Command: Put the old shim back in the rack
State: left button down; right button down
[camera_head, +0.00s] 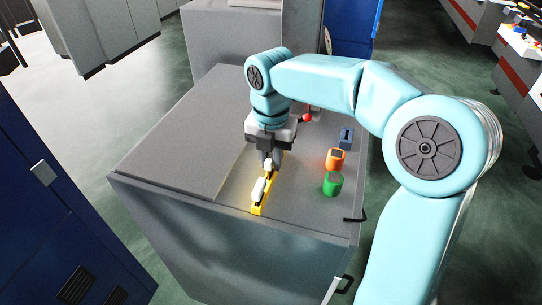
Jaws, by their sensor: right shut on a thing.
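My right gripper (268,164) points down over the grey cabinet top. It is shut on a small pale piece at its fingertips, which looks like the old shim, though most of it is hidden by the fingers. Just below and in front is a narrow yellow bar-shaped holder (257,210), which may be the rack. A white block (259,189) sits on or against it. I cannot tell whether the held piece touches the holder. My left gripper is not in view.
An orange cylinder (336,160), a green cylinder (333,185) and a blue block (346,138) stand right of the gripper. A red ball (307,117) shows behind it. The cabinet top (175,140) is clear on the left. Dark blue cabinets (60,220) stand at the left.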

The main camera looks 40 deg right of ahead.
jog(key=shift+f+b, duration=0.45)
jog(key=shift+f, duration=0.25)
jog(key=c, duration=0.9)
grip_release()
notch_tip(320, 180, up, 16)
jog(key=shift+r+p, duration=0.2)
jog(key=shift+p, duration=1)
jog(key=shift+s+f, duration=0.1)
